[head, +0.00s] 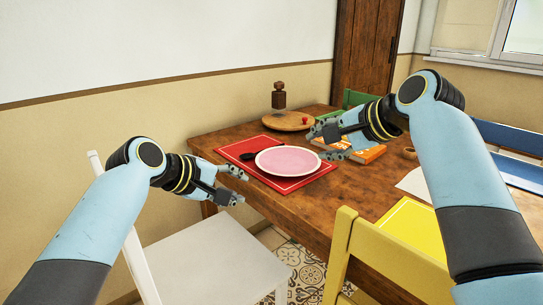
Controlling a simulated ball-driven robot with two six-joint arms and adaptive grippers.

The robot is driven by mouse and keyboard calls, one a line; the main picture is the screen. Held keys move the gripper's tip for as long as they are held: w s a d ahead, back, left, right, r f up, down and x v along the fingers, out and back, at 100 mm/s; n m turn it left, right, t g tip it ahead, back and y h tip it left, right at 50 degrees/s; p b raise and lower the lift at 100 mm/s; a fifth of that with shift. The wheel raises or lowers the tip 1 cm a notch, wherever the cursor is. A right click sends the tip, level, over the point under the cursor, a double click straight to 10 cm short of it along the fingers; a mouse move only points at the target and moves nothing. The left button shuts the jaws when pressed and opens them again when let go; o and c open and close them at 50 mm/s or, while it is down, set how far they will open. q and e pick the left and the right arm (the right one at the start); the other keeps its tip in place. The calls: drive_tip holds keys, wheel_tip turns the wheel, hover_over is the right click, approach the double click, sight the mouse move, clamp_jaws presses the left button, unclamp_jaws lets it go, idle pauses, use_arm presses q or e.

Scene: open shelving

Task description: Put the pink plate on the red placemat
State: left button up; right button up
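The pink plate (288,161) has a pale rim and lies on the front right part of the red placemat (236,149) on the wooden table. A dark spoon-like utensil (247,156) lies on the placemat beside the plate's left edge. My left gripper (240,185) is open and empty, to the left of the plate, by the table's near left edge. My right gripper (322,143) is open and empty, just right of the plate's far right side. I cannot tell whether it touches the plate.
A round wooden board (287,121) with a small red item and a dark wooden mill (278,96) stand behind. A yellow placemat (414,228), white chair (205,262) and yellow chair (385,262) are nearer.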

wheel_tip(320, 180, up, 7)
drive_tip(key=s, duration=0.1)
drive_tip(key=shift+s+p, duration=0.3)
drive_tip(key=shift+p, duration=0.15)
